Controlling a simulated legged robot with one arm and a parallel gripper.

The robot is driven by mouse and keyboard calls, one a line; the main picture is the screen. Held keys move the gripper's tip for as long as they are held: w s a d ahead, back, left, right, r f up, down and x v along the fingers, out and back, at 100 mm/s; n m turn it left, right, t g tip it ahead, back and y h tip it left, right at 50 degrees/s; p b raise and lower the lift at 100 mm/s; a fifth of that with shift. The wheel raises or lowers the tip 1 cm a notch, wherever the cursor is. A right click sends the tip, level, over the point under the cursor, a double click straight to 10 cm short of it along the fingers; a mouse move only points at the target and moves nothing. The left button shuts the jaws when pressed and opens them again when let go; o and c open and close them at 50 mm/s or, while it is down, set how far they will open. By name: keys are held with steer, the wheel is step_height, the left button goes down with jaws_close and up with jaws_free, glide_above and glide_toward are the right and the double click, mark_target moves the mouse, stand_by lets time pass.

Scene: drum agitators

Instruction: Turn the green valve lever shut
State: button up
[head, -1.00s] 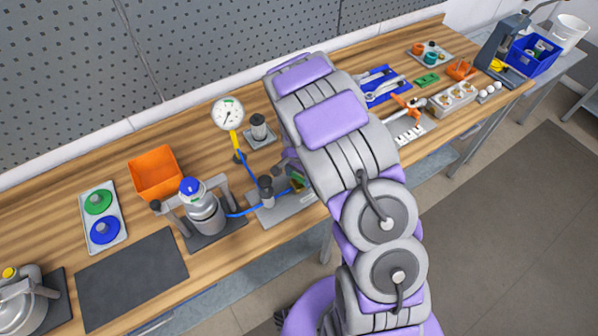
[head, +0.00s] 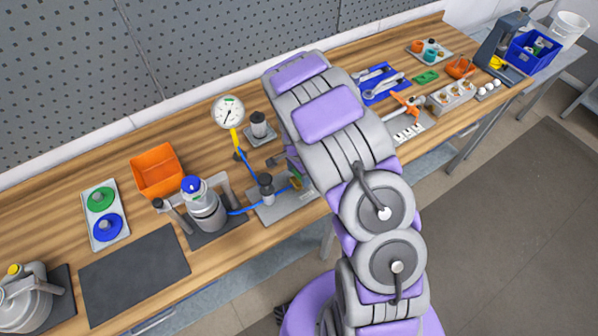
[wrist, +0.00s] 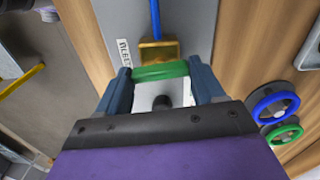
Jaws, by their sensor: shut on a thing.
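The green valve lever (wrist: 160,71) shows in the wrist view as a green bar lying across between the fingertips. It is beside a brass valve body (wrist: 158,51) with a blue hose running from it. My gripper (wrist: 163,84) has its two blue-grey fingers shut on the green lever. In the head view the valve (head: 296,184) sits on a grey plate (head: 285,207) and is partly hidden by my arm. I cannot make out the lever's exact angle to the hose there.
A silver canister with a blue cap (head: 205,207) stands left of the plate, joined by a blue hose. A pressure gauge (head: 228,112) stands behind. An orange bin (head: 157,171) is at left. Tools and a blue mat (head: 380,84) lie right of my arm.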

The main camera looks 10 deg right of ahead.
steer(key=o, duration=1)
steer(key=shift+a, duration=0.15)
steer(key=shift+o, duration=0.2)
step_height(320, 180, up, 17)
steer(key=shift+r, duration=0.15)
steer(key=shift+w, duration=0.1)
steer(key=s+d+r+n+b, duration=0.1)
steer(key=s+r+n+b, duration=0.15)
steer(key=s, duration=0.55)
steer(key=s+r+n+b, duration=0.2)
steer(key=s+r+n, duration=0.1)
steer(key=s, duration=0.5)
steer(key=s+f+n+g+b, duration=0.1)
steer(key=s+n+b, duration=0.3)
steer(key=s, duration=1.4)
steer(key=f+n, duration=0.1)
steer(key=n, duration=0.3)
steer(key=shift+s+a+f+g+b, duration=0.2)
steer(key=shift+s+a+g+b, duration=0.1)
steer(key=shift+g+b, duration=0.1)
